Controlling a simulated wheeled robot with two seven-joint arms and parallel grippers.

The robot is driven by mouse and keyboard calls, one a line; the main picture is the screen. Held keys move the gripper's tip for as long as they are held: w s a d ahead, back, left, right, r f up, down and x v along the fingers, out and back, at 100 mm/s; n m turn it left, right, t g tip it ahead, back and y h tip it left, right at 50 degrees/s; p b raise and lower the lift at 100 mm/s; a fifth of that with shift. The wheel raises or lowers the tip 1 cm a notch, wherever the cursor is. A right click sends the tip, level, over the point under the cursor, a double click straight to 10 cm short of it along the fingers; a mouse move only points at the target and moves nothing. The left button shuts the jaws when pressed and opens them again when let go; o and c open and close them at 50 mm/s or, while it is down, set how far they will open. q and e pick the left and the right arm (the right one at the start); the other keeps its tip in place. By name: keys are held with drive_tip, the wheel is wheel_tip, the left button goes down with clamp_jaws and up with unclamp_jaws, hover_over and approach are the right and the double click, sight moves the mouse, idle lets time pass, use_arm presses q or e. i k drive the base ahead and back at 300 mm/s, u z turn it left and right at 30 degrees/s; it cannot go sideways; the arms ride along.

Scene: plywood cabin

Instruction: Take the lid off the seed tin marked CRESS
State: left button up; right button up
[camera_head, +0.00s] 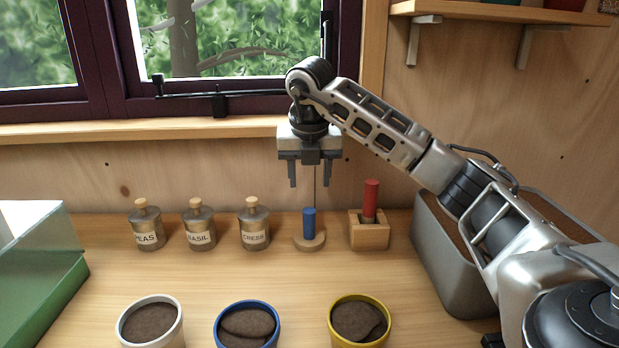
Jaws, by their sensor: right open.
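The seed tin marked CRESS (254,231) is a small metal tin with a light label, upright on the wooden bench. Its lid (252,202), with a pale wooden knob, sits on top. It is the rightmost of three alike tins. My right gripper (306,184) hangs pointing down, open and empty, above and to the right of the CRESS tin, over the blue peg. It is apart from everything. My left gripper is not in view.
Tins marked PEAS (147,231) and BASIL (199,231) stand to the left. A blue peg (309,224) and a red peg (370,200) in wooden holders stand right. Soil pots (248,328) line the front. A grey trough (450,270) lies under my right arm.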

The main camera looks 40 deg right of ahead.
sight(253, 213)
drive_tip(key=k, duration=1)
